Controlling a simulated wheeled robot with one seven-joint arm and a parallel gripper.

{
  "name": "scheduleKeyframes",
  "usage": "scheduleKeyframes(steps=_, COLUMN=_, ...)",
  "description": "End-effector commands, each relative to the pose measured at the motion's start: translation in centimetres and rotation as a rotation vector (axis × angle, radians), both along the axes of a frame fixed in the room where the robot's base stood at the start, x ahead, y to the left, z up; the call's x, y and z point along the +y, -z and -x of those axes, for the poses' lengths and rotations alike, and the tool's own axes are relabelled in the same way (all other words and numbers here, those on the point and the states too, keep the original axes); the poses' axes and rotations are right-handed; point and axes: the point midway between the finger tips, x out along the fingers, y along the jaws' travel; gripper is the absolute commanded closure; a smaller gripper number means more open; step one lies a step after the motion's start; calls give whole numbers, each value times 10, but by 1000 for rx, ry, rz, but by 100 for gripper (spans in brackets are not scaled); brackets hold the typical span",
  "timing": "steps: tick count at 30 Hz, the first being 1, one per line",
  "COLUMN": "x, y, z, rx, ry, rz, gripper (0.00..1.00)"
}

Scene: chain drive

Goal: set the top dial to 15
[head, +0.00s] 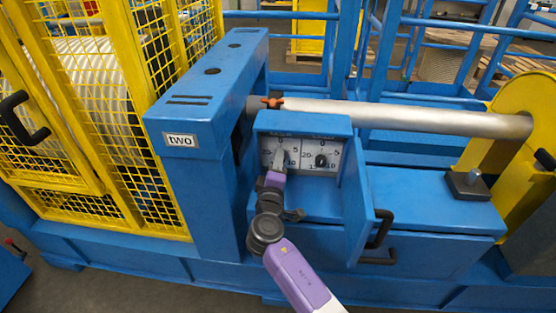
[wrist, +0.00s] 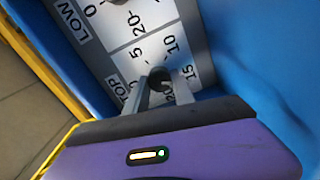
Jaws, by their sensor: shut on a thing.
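The blue control box (head: 302,122) has a white dial panel inside, with two dial scales side by side. My gripper (head: 276,165) reaches into the box at the left dial. In the wrist view the dark top dial (wrist: 158,78) sits beside the word TOP, with 5, 10, 15 and 20 around it. My gripper (wrist: 160,92) is shut on this dial, one finger on each side. The fingers hide part of its scale, and I cannot tell which number it points at. The low dial (head: 321,160) is black and stands free to the right; it shows partly at the top of the wrist view.
The box's blue door (head: 357,192) stands open to the right of the dials, with a black handle (head: 380,229). A grey shaft (head: 420,119) runs behind the box. Yellow mesh guards (head: 75,110) are at far left.

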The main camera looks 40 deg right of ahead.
Motion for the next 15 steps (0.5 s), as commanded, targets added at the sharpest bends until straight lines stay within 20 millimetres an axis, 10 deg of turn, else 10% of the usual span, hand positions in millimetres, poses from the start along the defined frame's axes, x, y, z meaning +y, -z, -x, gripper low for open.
scheduleKeyframes(steps=15, x=2, y=1, z=0, rx=52, ry=-3, rz=40, gripper=100)
